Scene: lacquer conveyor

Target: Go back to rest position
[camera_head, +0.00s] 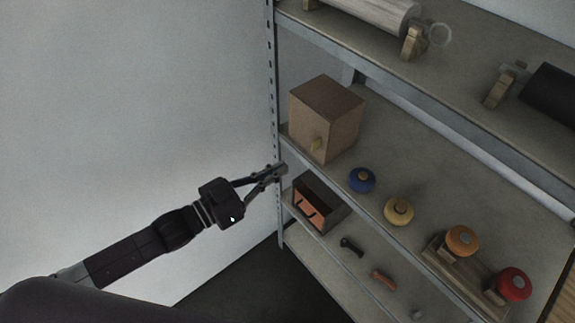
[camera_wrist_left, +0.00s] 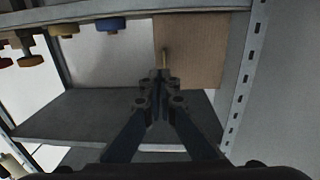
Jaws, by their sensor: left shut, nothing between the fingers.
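My left gripper (camera_head: 281,170) reaches in from the left in the head view, with its fingertips in front of the shelf rack's left edge. It is shut and empty. In the left wrist view the gripper (camera_wrist_left: 160,76) shows with its fingers together, in front of a brown box (camera_wrist_left: 205,48). The same box (camera_head: 326,115) stands on the middle shelf in the head view, with a small pale knob (camera_head: 316,144) on its front. My right gripper is not in either view.
The metal shelf rack (camera_head: 272,75) fills the right side. Its middle shelf holds blue (camera_head: 362,180), yellow (camera_head: 399,211), orange (camera_head: 462,240) and red (camera_head: 514,284) round pieces. A small box (camera_head: 318,203) and tools lie below. Rollers rest above.

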